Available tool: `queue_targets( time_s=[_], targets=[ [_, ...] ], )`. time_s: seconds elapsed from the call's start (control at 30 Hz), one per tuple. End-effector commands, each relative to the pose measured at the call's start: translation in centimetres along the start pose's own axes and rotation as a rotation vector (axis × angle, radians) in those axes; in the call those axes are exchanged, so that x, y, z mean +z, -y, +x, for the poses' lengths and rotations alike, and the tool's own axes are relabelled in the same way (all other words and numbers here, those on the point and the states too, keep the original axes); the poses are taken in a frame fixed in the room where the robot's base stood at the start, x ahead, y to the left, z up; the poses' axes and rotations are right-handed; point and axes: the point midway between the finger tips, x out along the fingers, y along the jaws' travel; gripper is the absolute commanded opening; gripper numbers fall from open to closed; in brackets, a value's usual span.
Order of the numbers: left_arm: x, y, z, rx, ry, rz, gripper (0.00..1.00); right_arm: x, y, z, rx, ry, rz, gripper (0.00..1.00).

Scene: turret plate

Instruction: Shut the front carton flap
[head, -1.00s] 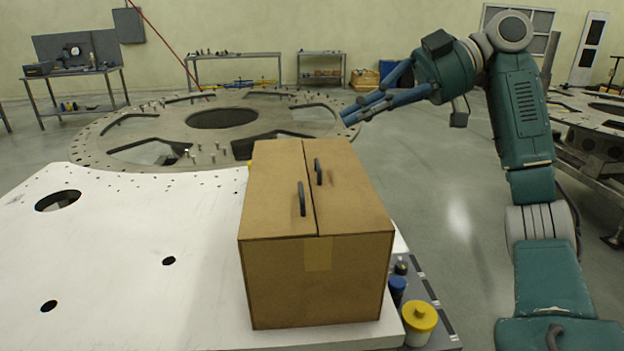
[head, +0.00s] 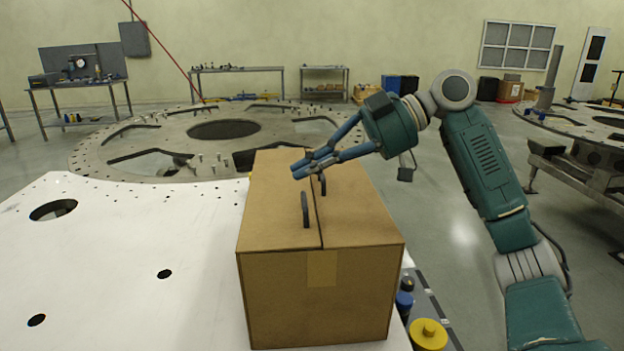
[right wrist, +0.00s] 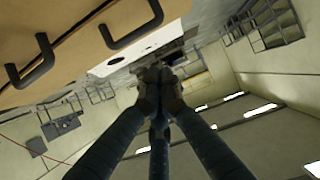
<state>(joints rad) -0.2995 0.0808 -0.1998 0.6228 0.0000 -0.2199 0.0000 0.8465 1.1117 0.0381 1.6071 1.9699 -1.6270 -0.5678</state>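The brown cardboard carton (head: 320,290) stands on the white plate. Its left top flap (head: 272,205) and right top flap (head: 360,215) look about flat, with a thin dark seam between them. Each has a dark handle, one on the left flap (head: 305,210) and one on the right flap (head: 323,187). My right gripper (head: 298,169) is over the far part of the carton top, close to the right flap's handle. In the right wrist view its fingertips (right wrist: 160,82) meet with nothing between them, and both handles show beside them, apart from the fingers. My left gripper is out of view.
The white plate (head: 120,265) has round holes and is clear to the left of the carton. A yellow-lidded container (head: 428,334) and a blue bottle (head: 404,300) stand at the carton's right. A large ring plate (head: 120,150) lies behind.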

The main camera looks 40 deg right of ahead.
Motion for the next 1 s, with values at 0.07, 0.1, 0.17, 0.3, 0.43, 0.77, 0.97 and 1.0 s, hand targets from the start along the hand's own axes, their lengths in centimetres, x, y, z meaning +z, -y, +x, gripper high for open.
queue_targets(
  time_s=[0.07,0.1,0.17,0.3,0.43,0.77,0.97,1.0],
  targets=[
    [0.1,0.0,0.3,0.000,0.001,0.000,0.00,1.2,0.0,0.3,0.000,0.003,0.002,0.00],
    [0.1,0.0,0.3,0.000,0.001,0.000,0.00,1.6,0.0,0.4,0.000,0.003,0.002,0.00],
    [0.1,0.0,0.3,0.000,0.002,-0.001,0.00,2.0,0.0,0.5,0.000,0.002,0.001,0.00],
    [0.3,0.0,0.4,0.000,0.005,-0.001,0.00,2.7,0.0,0.6,0.000,0.002,0.000,0.00],
    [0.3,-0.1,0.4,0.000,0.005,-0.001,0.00,2.9,0.0,0.6,0.001,0.000,-0.001,0.00],
    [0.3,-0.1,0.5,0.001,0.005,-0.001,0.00,3.0,0.0,0.7,0.001,-0.001,-0.001,0.00],
    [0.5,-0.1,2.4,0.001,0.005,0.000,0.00,4.1,0.0,1.3,0.000,-0.030,-0.001,0.00],
    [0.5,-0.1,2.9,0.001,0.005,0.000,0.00,4.3,0.0,1.4,0.001,-0.040,-0.001,0.00]
  ],
)
